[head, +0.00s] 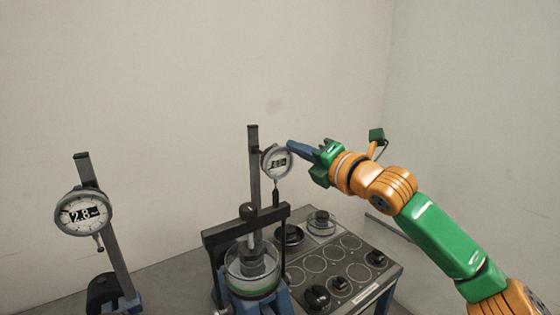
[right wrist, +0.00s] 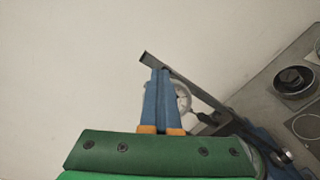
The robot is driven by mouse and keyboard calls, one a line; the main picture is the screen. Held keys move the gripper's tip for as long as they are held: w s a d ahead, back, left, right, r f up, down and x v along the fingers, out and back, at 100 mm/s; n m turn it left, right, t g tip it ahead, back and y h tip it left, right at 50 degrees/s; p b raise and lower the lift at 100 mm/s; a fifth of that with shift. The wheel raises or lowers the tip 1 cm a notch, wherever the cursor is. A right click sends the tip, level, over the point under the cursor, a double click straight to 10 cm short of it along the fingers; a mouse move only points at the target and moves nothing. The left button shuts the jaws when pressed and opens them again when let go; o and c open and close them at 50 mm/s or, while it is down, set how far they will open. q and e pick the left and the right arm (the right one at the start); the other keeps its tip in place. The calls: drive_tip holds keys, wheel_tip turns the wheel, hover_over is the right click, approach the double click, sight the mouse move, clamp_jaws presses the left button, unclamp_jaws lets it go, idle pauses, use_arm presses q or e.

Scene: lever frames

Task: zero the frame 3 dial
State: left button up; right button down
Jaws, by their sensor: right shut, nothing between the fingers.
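A round dial gauge (head: 277,162) with a small digital readout, too small to read surely, sits on an upright dark post (head: 253,160) in the head view. My right gripper (head: 290,145) is shut and empty, its blue fingertips at the dial's upper right edge; contact cannot be told. In the right wrist view the closed fingers (right wrist: 157,75) partly cover the dial (right wrist: 184,98) beside the slanting post (right wrist: 190,84). A nearer dial (head: 82,213) at the left reads about 2.8. No frame number is legible on either. My left gripper is not in view.
Below the middle dial stands a dark lever frame (head: 222,234) around a clear cup (head: 252,285). Right of it is a panel (head: 325,262) with circles, dark knobs and a small glass dish (head: 321,223). Walls close off the back and right.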

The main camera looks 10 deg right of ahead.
drive_tip(key=shift+a, duration=0.15)
drive_tip(key=shift+r, duration=0.1)
idle(0.4)
drive_tip(key=b+v, duration=0.1)
drive_tip(key=v, duration=0.5)
drive_tip(key=shift+r, duration=0.35)
drive_tip(key=shift+s, duration=0.1)
